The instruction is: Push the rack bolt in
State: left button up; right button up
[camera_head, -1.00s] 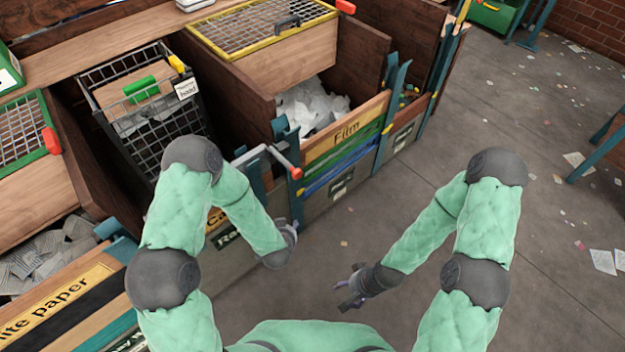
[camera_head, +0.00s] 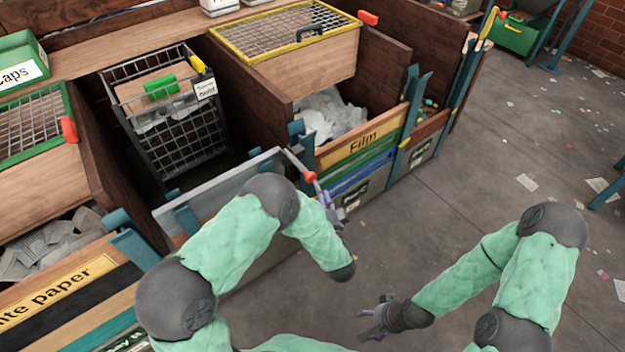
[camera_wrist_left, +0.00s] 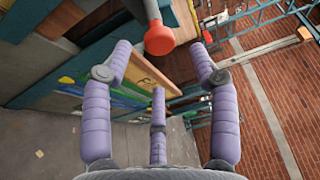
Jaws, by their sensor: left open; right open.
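The rack bolt, a pale grey bar (camera_head: 297,163) with a red knob (camera_head: 310,177) at its end, sticks out at the front of the middle bay beside the Film bin. My left gripper (camera_head: 334,202) is open and empty close to the knob. In the left wrist view the red knob (camera_wrist_left: 159,38) appears between and slightly beyond the spread purple fingertips (camera_wrist_left: 160,49). I cannot tell whether any finger touches it. My right gripper (camera_head: 371,322) is open and empty, low over the floor, away from the bins.
A black wire cage (camera_head: 185,150) stands in the middle bay behind a grey front panel (camera_head: 205,192). The Film bin (camera_head: 362,142) is right of the bolt and the white paper bin (camera_head: 62,290) is left.

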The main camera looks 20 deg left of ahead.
aim_at(312, 180)
pick_arm(q)
jog(key=b+x, duration=0.1)
jog(key=x, duration=0.6)
jog(key=shift+b, duration=0.4)
